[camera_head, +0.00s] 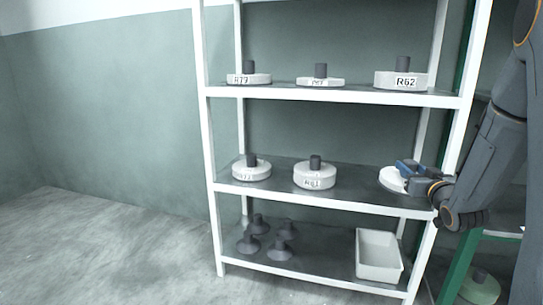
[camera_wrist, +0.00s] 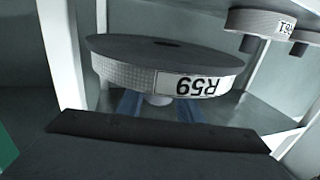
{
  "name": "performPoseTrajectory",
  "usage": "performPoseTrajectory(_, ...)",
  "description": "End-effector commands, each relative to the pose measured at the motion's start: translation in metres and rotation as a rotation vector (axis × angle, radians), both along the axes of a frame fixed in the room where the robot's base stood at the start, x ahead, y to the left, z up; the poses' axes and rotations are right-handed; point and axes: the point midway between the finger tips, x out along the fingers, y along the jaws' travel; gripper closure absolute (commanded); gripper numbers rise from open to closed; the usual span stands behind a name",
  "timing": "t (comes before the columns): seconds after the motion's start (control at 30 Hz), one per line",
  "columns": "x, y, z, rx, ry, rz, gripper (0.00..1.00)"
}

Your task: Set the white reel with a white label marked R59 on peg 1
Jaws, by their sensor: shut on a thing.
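The white reel marked R59 (camera_wrist: 120,76) fills the middle of the wrist view, where the picture looks upside down and its white label reads inverted. In the head view it is a white disc (camera_head: 391,182) at the right end of the middle shelf. My gripper (camera_head: 407,169) is shut on the reel's centre post, with blue fingers (camera_wrist: 158,108) on both sides of it in the wrist view. I cannot tell whether the reel touches the shelf. No peg marked 1 can be made out.
White reels R62 (camera_head: 386,80), R77 (camera_head: 262,79) and another (camera_head: 333,82) stand on the top shelf. Two more, R61 (camera_head: 314,181) and one left (camera_head: 260,174), share the middle shelf. Below are dark cones (camera_head: 279,254) and a white bin (camera_head: 361,265). A rack upright (camera_head: 450,150) is close.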

Motion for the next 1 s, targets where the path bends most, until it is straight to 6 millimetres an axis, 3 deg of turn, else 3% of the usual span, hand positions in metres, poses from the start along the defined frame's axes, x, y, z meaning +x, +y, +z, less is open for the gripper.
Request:
performPoseTrajectory(0.97, 0.0003, 0.0003, 0.0009, 0.000, -0.002, 0.001, 1.00)
performPoseTrajectory(1.0, -0.0066, 0.0047, -0.0059, 0.000, 0.002, 0.020, 1.00)
